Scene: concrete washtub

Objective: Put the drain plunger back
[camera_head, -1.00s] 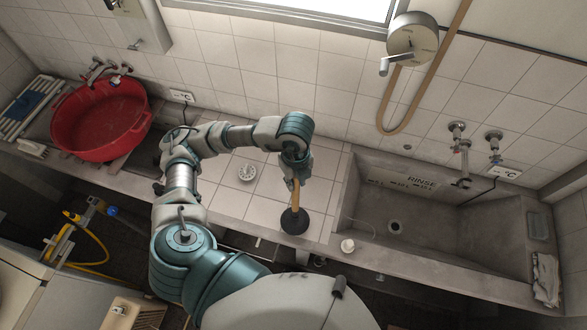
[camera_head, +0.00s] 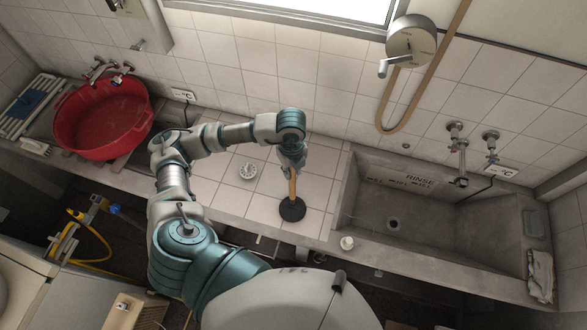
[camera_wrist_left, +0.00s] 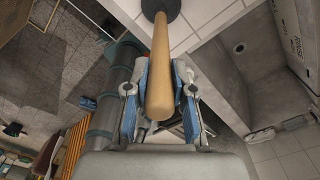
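The drain plunger has a wooden handle and a dark rubber cup (camera_head: 292,209). It stands roughly upright over the tiled counter, left of the sink. I cannot tell whether the cup touches the tiles. My left gripper (camera_head: 291,166) is at the top of the handle. In the left wrist view, the wooden handle (camera_wrist_left: 160,70) runs between the two blue-padded fingers of this gripper (camera_wrist_left: 160,75), which close on its sides. The cup (camera_wrist_left: 162,8) is partly cut off at the top there. My right gripper is not in view.
The concrete sink (camera_head: 440,215) is to the right, with taps above it. A small white round thing (camera_head: 347,243) sits on its front rim. A round white object (camera_head: 248,171) lies on the tiles behind and left of the plunger. A red tub (camera_head: 103,118) is farther left.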

